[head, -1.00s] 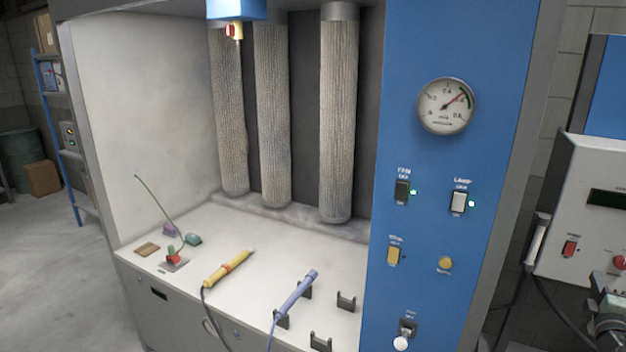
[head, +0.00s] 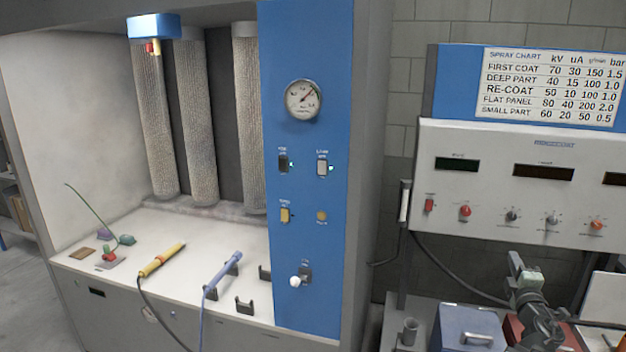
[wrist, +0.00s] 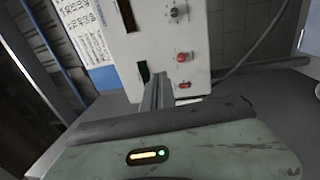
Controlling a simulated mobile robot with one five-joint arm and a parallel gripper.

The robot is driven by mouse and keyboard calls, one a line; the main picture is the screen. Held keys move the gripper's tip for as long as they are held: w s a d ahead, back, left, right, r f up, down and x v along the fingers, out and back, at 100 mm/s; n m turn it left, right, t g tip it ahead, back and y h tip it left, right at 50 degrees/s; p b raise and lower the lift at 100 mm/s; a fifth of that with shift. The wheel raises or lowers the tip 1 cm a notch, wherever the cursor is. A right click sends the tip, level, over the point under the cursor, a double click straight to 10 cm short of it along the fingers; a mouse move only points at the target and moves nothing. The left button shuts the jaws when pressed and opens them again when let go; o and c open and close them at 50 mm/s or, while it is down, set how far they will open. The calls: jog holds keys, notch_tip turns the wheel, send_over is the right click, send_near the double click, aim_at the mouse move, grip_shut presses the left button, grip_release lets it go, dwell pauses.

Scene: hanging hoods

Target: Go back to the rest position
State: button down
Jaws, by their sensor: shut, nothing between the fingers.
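My gripper (wrist: 158,92) shows in the wrist view as two narrow grey fingers lying together, with nothing between them. Below them is my greenish wrist housing with a lit yellow bar and a green light. In the head view my dark arm rises at the lower right, in front of the spray control unit (head: 452,205). The fingers point toward that unit, whose white panel with red knobs fills the middle of the wrist view, turned on its side. They appear apart from it.
Left is the hood with a blue panel (head: 290,45), a gauge (head: 302,99) and switches. A yellow wand (head: 162,260), a blue-violet wand (head: 222,272) and holders lie on its worktop (head: 190,285). A blue box (head: 470,322) and a grey cup (head: 410,330) stand near my arm.

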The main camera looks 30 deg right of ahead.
jog(key=w+a+f+m+g, duration=0.2)
jog(key=w+a+m, duration=0.15)
jog(key=w, duration=0.45)
jog(key=w+a+f+m+g, duration=0.2)
jog(key=w+a+f+m, duration=0.1)
jog(key=w+m, duration=0.3)
jog(key=w+a+f+m+g+y, duration=0.1)
jog(key=w+a+f+y, duration=0.1)
jog(key=w+a+f, duration=0.4)
jog(key=w+a+f+m+g+y, duration=0.1)
jog(key=w+a+f+y, duration=0.1)
jog(key=w+a+f, duration=0.5)
jog(key=w+a+f+g+y+b, duration=0.1)
jog(key=a+f+g+y, duration=0.2)
jog(key=a, duration=1.1)
jog(key=w+a+f+g+y, duration=0.1)
jog(key=w+a+f+y, duration=0.2)
jog(key=a, duration=1.2)
jog(key=s+a+f+n+g+y, duration=0.1)
jog(key=s+a+f+y, duration=0.1)
jog(key=a, duration=0.8)
jog(key=s+a+f+n+g+y, duration=0.1)
jog(key=s+a+f+g+y, duration=0.1)
jog(key=s+a, duration=0.3)
jog(key=a, duration=0.4)
jog(key=shift+s+a+n, duration=0.3)
jog(key=shift+a+n, duration=0.05)
jog(key=shift+a, duration=0.05)
